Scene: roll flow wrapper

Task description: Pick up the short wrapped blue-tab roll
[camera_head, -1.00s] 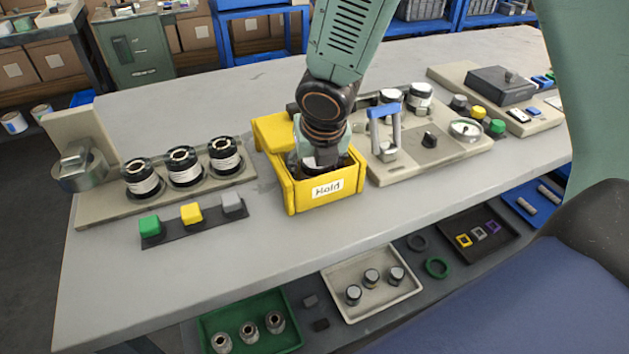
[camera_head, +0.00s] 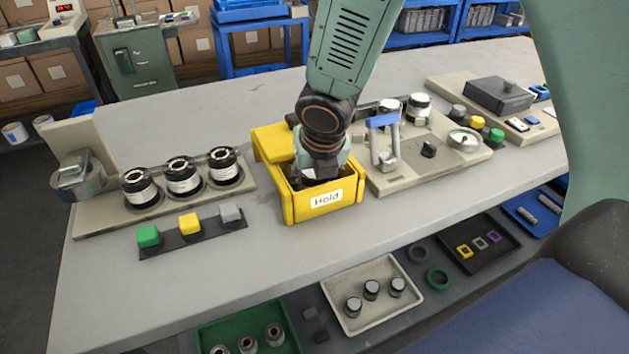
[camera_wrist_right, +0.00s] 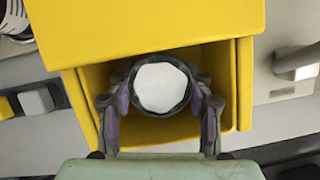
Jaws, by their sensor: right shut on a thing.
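My right gripper (camera_head: 318,178) reaches down from above into the yellow box labelled Hold (camera_head: 288,205). In the right wrist view, my right gripper (camera_wrist_right: 160,104) is shut on a round roll (camera_wrist_right: 160,86) with a white top and dark rim. One finger is on each side of it. The roll is within the opening of the yellow box (camera_wrist_right: 242,95). No blue tab shows on it, and its sides are hidden, so I cannot tell its length or whether it touches the box floor. In the head view, the gripper and box walls hide it. My left gripper is not in view.
Left of the box, three dark-rimmed rolls (camera_head: 183,180) stand in a beige holder, behind a button strip (camera_head: 190,233). To the right is a beige station with a blue-topped handle (camera_head: 383,121). Trays (camera_head: 335,290) lie below the table's front edge.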

